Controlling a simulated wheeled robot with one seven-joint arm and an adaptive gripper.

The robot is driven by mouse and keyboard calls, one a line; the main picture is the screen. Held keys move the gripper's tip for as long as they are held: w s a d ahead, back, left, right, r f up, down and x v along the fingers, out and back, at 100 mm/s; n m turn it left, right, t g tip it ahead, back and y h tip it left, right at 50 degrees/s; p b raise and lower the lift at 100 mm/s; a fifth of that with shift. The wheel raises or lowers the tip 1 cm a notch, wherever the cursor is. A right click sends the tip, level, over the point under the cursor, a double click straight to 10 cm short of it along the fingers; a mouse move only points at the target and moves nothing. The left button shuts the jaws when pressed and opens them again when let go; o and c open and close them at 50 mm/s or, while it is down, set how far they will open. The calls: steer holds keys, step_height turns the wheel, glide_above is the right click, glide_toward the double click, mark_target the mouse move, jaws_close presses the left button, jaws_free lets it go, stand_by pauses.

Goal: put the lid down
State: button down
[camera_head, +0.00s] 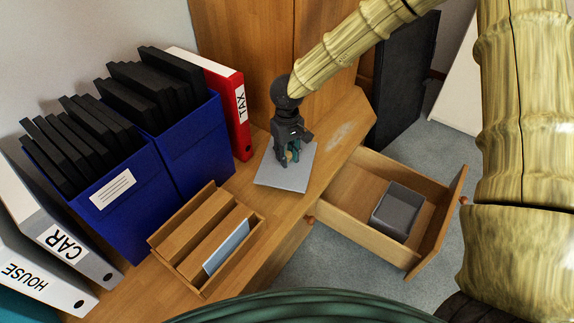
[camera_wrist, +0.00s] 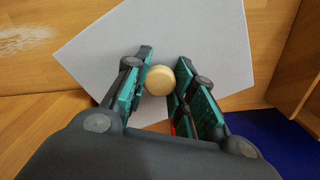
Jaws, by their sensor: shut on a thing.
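The lid (camera_head: 270,178) is a flat light-grey square plate with a round pale wooden knob. My gripper (camera_head: 290,158) points down over the lid, with its fingers at the knob. In the wrist view my gripper (camera_wrist: 160,83) is closed around the knob (camera_wrist: 160,80), with teal pads on both sides. The lid (camera_wrist: 205,45) spreads out beneath the fingers there. The lid is over the desk top, between the red binder and the open drawer. I cannot tell whether it touches the wood or is slightly above it.
An open drawer (camera_head: 345,205) at the right holds a grey open box (camera_head: 398,211). A wooden tray (camera_head: 178,244) with a blue-grey card stands nearer. Blue file boxes (camera_head: 120,215), a red binder (camera_head: 240,135) and grey binders (camera_head: 65,235) line the left. Bare desk shows around the lid.

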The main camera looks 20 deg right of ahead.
mark_target(287, 153)
step_height(287, 153, down, 4)
steer(key=shift+r+b, duration=0.25)
steer(key=shift+b, duration=0.9)
steer(key=shift+w+a+f+b, duration=0.1)
steer(key=shift+w+f+b, duration=0.15)
steer(key=shift+b, duration=0.2)
steer(key=shift+s, duration=0.1)
steer(key=shift+p, duration=0.3)
steer(key=c, duration=1.2)
jaws_free()
steer(key=shift+b, duration=0.3)
step_height(287, 153, up, 12)
steer(key=p, duration=0.5)
steer(key=shift+p, duration=0.35)
